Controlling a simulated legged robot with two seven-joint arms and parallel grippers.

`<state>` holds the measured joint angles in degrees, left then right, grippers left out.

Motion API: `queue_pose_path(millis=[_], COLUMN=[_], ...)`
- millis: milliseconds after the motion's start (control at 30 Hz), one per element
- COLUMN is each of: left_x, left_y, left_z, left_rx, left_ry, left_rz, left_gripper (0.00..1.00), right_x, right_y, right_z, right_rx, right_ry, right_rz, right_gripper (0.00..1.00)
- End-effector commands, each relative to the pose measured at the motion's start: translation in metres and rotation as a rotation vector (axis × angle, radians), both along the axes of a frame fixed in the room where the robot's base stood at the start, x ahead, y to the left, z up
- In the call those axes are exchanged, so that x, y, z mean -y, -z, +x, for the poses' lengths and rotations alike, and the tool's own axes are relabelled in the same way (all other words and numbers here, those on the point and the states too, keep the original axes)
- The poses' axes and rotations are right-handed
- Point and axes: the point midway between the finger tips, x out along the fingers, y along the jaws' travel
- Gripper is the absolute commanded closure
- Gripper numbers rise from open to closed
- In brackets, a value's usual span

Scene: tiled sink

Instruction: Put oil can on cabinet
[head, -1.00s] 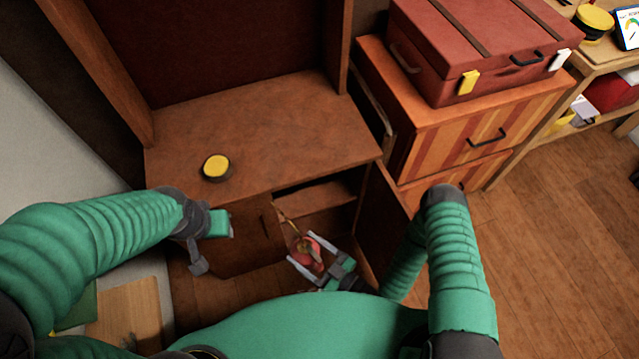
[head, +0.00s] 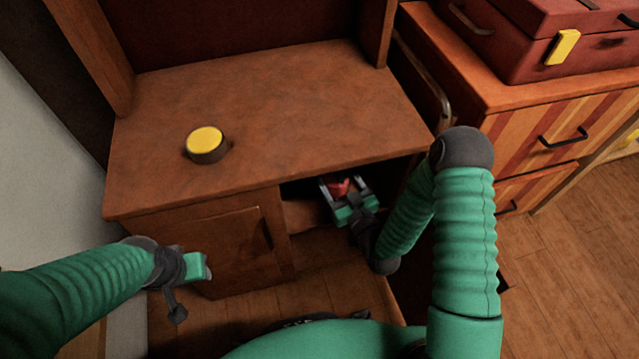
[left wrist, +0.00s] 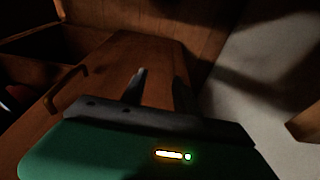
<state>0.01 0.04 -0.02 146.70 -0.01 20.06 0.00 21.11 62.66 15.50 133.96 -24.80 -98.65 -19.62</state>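The red oil can (head: 339,186) is inside the open right compartment of the wooden cabinet (head: 250,110), partly hidden by my gripper and the compartment's shadow. My right gripper (head: 346,188) has its fingers on either side of the can and holds it. Whether the can touches the compartment floor cannot be told. My left gripper (head: 205,268) is empty in front of the closed left cabinet door (head: 215,250). In the left wrist view its two fingers (left wrist: 160,88) stand apart, with a gap between them.
A round yellow-topped object (head: 206,143) sits on the cabinet top. The open right door is largely behind my right arm. A striped drawer unit (head: 550,125) with a red suitcase (head: 540,40) on it stands at the right. The floor (head: 560,270) at right is clear.

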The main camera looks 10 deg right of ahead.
Motion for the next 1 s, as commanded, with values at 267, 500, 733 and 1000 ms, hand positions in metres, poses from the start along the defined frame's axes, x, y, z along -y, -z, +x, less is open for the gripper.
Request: queue_pose_path(millis=[267,500,733,1000], left_x=[0.000,0.000,0.000,0.000], left_y=[0.017,0.047,0.065,0.064], left_z=[0.000,0.000,0.000,0.000], left_rx=[0.002,0.001,0.001,0.001], left_ry=[0.001,0.001,0.000,0.001], left_rz=[0.000,0.000,0.000,0.000], left_gripper=[0.64,0.64,0.64,0.64], right_x=[0.004,0.004,0.004,0.004], right_y=[0.011,0.045,0.065,0.064], right_z=[0.003,0.003,0.003,0.003], right_rx=[0.000,0.000,0.001,0.001], right_ry=[0.011,0.010,0.009,0.009], right_rz=[0.001,0.000,-0.001,-0.001], right_gripper=[1.00,1.00,1.00,1.00])
